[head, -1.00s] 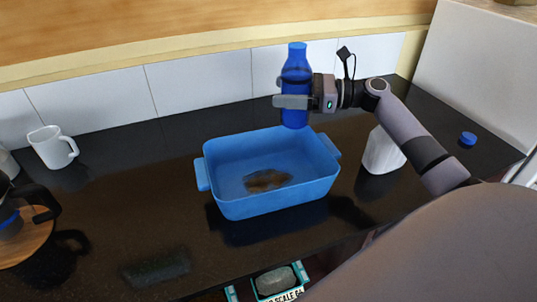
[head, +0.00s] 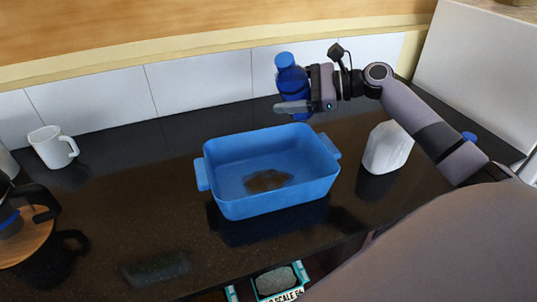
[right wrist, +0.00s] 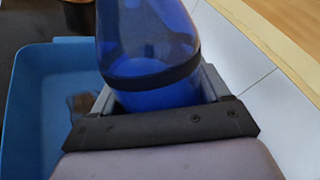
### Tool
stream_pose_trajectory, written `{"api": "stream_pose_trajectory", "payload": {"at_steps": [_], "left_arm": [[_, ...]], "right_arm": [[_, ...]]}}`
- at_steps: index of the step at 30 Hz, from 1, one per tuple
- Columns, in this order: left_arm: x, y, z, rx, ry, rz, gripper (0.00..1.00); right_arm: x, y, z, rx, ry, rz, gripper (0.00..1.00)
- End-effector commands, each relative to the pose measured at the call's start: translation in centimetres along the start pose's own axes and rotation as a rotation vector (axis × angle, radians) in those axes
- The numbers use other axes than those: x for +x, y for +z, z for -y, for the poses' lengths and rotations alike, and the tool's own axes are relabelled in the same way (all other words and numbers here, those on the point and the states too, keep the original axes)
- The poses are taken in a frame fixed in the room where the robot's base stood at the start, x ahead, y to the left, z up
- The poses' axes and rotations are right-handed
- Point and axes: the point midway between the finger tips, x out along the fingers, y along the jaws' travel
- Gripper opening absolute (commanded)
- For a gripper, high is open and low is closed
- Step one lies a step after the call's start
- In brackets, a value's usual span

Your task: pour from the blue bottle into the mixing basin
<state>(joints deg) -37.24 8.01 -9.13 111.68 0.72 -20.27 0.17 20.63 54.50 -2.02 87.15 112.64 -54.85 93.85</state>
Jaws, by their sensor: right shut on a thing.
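The blue bottle (head: 291,80) is held by my right gripper (head: 294,91) above the back right edge of the basin. In the right wrist view the bottle (right wrist: 150,50) sits between the fingers. The blue mixing basin (head: 270,206) stands on the counter below, with a brown patch on its inner floor. Part of the basin (right wrist: 32,110) also shows at the left of the right wrist view. My left gripper is out of view.
A white block-like container (head: 386,148) stands right of the basin, under my right arm. A white mug (head: 52,147) and a dark coffee pot on a wooden board (head: 28,240) are at the left. A blue cap (head: 469,136) lies far right. The counter between mug and basin is clear.

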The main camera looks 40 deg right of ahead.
Motion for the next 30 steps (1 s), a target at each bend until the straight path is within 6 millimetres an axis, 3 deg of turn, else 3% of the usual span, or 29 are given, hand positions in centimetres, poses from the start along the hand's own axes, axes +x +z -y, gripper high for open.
{"api": "stream_pose_trajectory", "payload": {"at_steps": [15,30], "left_arm": [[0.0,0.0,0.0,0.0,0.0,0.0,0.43],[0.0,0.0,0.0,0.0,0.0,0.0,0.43]], "right_arm": [[0.0,-0.8,0.0,-0.234,-0.002,-0.113,0.3],[-0.1,-1.2,0.2,-0.275,-0.003,-0.133,0.3]]}}
